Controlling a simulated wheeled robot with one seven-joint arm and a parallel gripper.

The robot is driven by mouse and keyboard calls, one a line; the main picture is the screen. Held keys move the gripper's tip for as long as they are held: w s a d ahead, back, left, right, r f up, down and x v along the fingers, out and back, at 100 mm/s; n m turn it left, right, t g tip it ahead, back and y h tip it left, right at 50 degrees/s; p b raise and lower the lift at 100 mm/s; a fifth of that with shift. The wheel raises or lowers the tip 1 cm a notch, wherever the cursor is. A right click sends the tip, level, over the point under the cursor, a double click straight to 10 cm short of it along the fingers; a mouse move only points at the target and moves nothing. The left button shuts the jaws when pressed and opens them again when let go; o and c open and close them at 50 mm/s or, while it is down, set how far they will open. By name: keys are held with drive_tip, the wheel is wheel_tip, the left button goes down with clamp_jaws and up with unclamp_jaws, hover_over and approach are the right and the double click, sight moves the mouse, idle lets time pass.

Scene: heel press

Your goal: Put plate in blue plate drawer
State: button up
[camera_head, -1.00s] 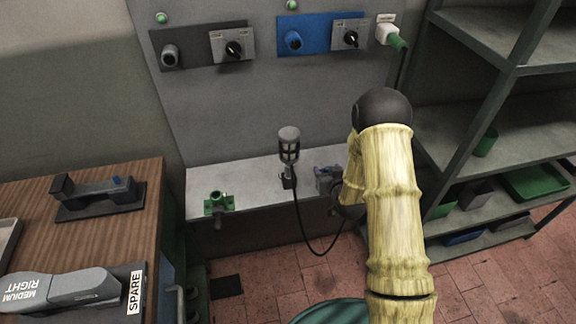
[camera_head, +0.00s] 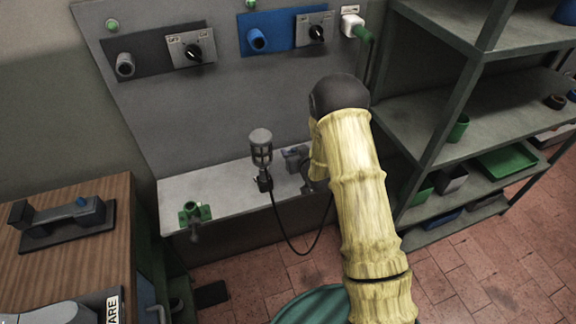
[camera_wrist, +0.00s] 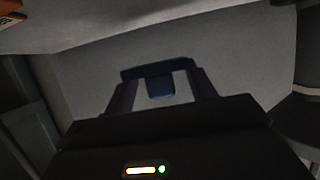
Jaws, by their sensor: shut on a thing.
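In the wrist view my gripper (camera_wrist: 162,92) is shut on a dark blue piece (camera_wrist: 158,70), a flat bar with a short block between the fingers. It may be the plate, but the view is too dark to be sure. In the head view my arm covers most of the gripper, beside a small grey-purple shape over the bench that I cannot make out. A dark blue bin (camera_head: 443,218) sits on the low shelf at the right. I cannot tell whether it is the blue plate drawer.
A grey bench (camera_head: 228,185) carries a green clamp (camera_head: 195,213) and a lamp-like tool (camera_head: 261,150) with a hanging cable. A grey shelf rack (camera_head: 450,110) with a green tray (camera_head: 508,160) stands right. A wooden cabinet (camera_head: 100,215) stands left. Some tiled floor is clear.

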drive_tip(key=shift+f, duration=0.95)
drive_tip(key=shift+w, duration=0.1)
drive_tip(key=shift+w+a, duration=0.1)
drive_tip(key=shift+f, duration=0.15)
drive_tip(key=shift+d+f, duration=0.25)
drive_tip(key=f, duration=0.3)
drive_tip(key=shift+a+f+p, duration=0.25)
drive_tip(key=shift+p, duration=0.15)
drive_tip(key=shift+s, duration=0.25)
drive_tip(key=shift+d, duration=0.1)
